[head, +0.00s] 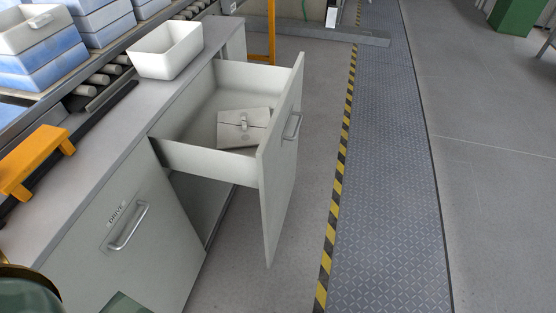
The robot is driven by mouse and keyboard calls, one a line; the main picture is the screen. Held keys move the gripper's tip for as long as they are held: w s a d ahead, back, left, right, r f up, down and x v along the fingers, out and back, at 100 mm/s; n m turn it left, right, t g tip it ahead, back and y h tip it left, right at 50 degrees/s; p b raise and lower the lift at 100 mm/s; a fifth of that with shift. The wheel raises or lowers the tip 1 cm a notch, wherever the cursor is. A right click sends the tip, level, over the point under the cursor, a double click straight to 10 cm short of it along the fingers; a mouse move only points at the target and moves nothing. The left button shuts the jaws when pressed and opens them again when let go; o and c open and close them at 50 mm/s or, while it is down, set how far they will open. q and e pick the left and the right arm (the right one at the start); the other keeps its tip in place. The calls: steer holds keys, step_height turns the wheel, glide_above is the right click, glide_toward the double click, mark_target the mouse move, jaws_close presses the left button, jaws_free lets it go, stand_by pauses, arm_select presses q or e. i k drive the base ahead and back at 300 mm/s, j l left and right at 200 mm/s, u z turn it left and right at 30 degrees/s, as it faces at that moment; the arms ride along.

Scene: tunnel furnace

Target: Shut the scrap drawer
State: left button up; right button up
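The open drawer (212,161) is pulled well out of the grey cabinet under the counter, towards the right. Its tall front panel (281,165) faces right and carries a bar handle (292,127). A flat pale item with a small clasp (243,128) lies inside on the drawer floor. I cannot read a label on this drawer's front. Neither of my grippers shows clearly; only dark green and brass-coloured parts show at the lower left edge.
A closed front labelled "Office" (116,213) with a handle is nearer me. A white bin (166,50) and an orange stand (36,160) are on the counter. Blue-and-white trays (40,70) sit by rollers behind. The floor right of the drawer is clear, with a striped line (341,160).

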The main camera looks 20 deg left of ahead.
mark_target(183, 139)
steer(key=i+u, duration=0.4)
steer(key=i+l+u, duration=0.15)
steer(key=i+u, duration=0.25)
steer(key=i, duration=0.1)
